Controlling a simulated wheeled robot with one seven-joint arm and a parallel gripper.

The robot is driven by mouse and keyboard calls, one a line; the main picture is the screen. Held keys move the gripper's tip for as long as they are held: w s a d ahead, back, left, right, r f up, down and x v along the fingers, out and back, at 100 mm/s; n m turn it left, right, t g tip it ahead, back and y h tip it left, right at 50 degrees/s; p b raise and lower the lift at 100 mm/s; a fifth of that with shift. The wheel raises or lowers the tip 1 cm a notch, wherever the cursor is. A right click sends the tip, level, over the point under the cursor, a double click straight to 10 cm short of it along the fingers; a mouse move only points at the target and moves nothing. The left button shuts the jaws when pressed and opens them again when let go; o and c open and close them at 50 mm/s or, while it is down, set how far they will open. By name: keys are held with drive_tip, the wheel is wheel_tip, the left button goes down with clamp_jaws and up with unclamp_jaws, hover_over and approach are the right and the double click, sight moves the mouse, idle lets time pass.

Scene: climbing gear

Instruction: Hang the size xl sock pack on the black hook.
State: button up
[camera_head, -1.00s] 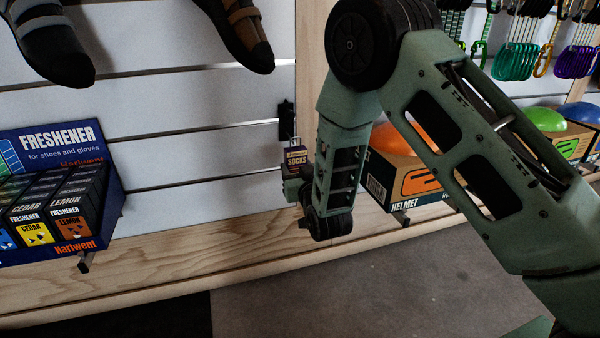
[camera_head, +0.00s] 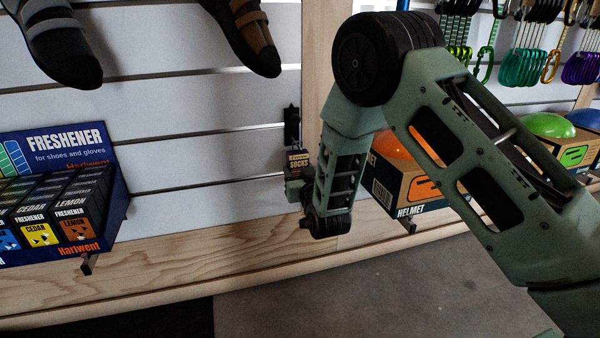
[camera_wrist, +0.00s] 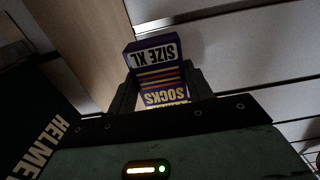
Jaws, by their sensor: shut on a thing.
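The size XL sock pack (camera_wrist: 160,78) is purple with yellow stripes and lettering, and its "SIZE XL" label shows in the wrist view. My gripper (camera_wrist: 158,92) is shut on it, one finger on each side. In the head view the sock pack (camera_head: 298,160) shows small beside my wrist, and my gripper (camera_head: 297,183) is partly hidden by my arm. The black hook (camera_head: 291,125) is on the slatted wall just above the pack. Whether the pack touches the hook I cannot tell.
A freshener display box (camera_head: 60,190) stands at the left. A helmet box (camera_head: 405,190) is close on the right, behind my arm. Climbing shoes (camera_head: 60,45) hang at upper left. Carabiners (camera_head: 525,60) hang at upper right. The wall left of the hook is clear.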

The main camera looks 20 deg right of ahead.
idle(0.3)
drive_tip(key=o, duration=1.1)
